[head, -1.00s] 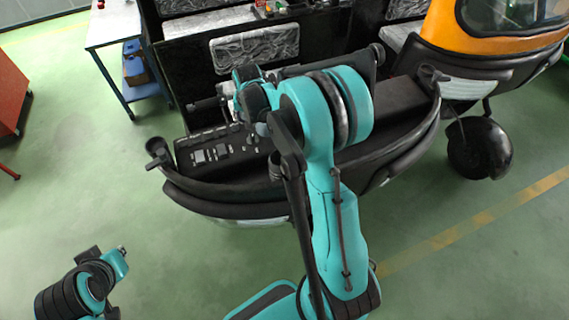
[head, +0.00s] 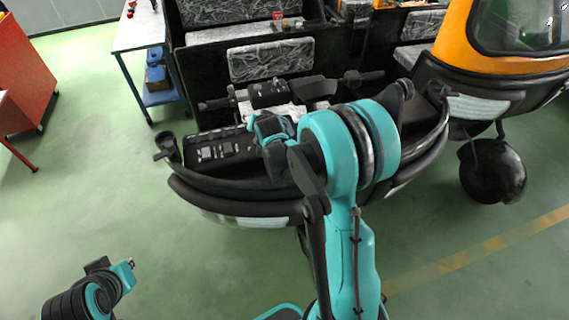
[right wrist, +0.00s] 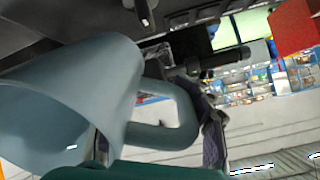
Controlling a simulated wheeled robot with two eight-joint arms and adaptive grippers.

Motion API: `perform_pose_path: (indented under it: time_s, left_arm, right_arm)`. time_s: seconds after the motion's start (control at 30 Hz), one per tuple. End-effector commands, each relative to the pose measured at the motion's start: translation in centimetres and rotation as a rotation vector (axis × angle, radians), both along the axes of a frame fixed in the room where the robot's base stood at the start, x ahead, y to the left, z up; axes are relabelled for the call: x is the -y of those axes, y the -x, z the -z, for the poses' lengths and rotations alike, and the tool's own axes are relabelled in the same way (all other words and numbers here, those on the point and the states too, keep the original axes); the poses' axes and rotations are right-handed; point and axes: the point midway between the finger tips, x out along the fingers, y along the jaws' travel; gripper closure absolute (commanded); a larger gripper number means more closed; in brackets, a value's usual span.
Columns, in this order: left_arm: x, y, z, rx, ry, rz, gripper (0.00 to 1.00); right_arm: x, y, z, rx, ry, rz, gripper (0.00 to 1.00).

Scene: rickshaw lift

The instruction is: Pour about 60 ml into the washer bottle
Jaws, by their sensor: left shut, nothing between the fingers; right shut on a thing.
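A pale blue-grey jug (right wrist: 110,85) with a loop handle fills the left of the right wrist view, strongly tilted. My right gripper (right wrist: 205,130) is shut on it at the handle, with a dark finger at the handle's outer end. In the head view my right gripper (head: 270,132) is over the rickshaw's black dashboard (head: 222,152), and my own arm hides much of it; I cannot make out the jug there. My left gripper (head: 130,264) is shut and empty, low at the left over the floor. I cannot pick out the washer bottle in either view.
The rickshaw's handlebar (head: 255,93) and curved front bumper (head: 230,205) lie close around my right arm. A table (head: 138,32) with blue items on its lower shelf and a red cabinet (head: 40,70) stand at the left. The green floor between is clear.

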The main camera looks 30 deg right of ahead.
Motion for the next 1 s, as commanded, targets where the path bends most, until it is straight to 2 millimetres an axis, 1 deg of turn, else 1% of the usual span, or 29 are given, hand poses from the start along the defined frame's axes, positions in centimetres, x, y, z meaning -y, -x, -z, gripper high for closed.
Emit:
perform_pose_path:
  time_s: [0.03, 0.2, 1.0]
  left_arm:
    - [0.0, 0.0, 0.6, 0.000, 0.000, 0.000, 1.00]
    - [0.0, 0.0, 1.3, 0.000, 0.000, 0.000, 1.00]
    - [0.0, 0.0, 3.1, 0.000, 0.000, 0.000, 1.00]
  right_arm:
    - [0.1, -0.1, 0.3, 0.023, 0.007, 0.000, 0.97]
    - [0.2, -0.2, 0.1, 0.087, 0.022, 0.000, 0.97]
    - [0.7, -0.2, 0.0, 0.230, 0.055, 0.000, 0.97]
